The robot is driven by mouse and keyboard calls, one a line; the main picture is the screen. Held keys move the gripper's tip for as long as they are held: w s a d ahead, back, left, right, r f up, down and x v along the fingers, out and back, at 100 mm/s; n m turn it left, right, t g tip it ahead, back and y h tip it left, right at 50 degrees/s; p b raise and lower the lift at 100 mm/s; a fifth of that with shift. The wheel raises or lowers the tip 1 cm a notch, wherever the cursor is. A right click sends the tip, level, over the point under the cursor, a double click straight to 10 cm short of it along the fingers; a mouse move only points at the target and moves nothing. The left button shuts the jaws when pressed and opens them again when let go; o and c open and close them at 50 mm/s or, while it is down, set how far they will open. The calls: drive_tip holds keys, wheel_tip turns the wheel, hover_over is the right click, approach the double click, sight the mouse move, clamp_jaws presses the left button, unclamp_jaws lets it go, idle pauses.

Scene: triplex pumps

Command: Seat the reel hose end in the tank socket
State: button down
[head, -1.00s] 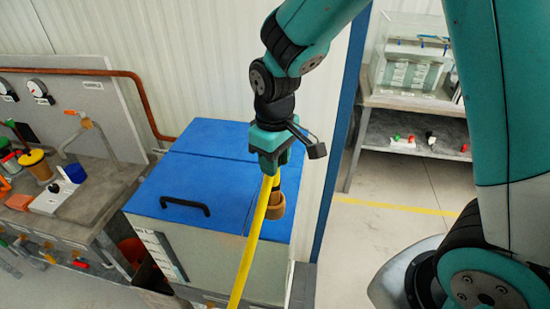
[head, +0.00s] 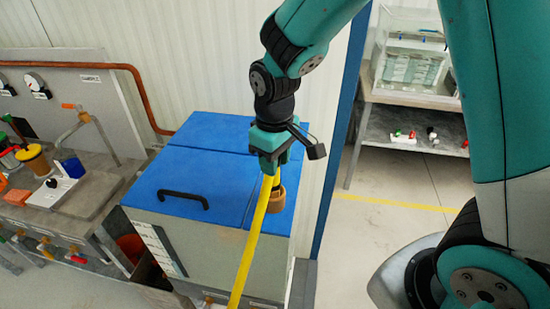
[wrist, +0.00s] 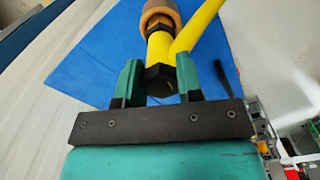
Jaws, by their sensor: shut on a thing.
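My gripper (head: 270,165) is shut on the reel hose end, which has a yellow body and a dark hex tip (wrist: 160,80) between the fingers in the wrist view. The yellow hose (head: 247,255) runs down from it toward the front. The tank socket, a tan ring (head: 277,202), stands on the right part of the tank's blue top. In the wrist view the ring (wrist: 160,12) lies at the far end of the yellow body, in line with it. The hose end meets or overlaps the ring in both views. I cannot tell how deep it is inside.
The tank's blue lid (head: 185,172) has a black handle (head: 183,199). A bench (head: 75,225) with taps, gauges and containers stands at the left. A blue post (head: 340,140) rises behind the tank's right side. A shelf (head: 405,155) stands at the back right, with open floor before it.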

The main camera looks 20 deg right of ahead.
drive_tip(key=shift+f+b, duration=0.5)
drive_tip(key=shift+f, duration=0.15)
drive_tip(key=c, duration=0.7)
unclamp_jaws()
drive_tip(key=shift+r, duration=0.1)
wheel_tip(320, 180, up, 17)
drive_tip(key=b, duration=0.3)
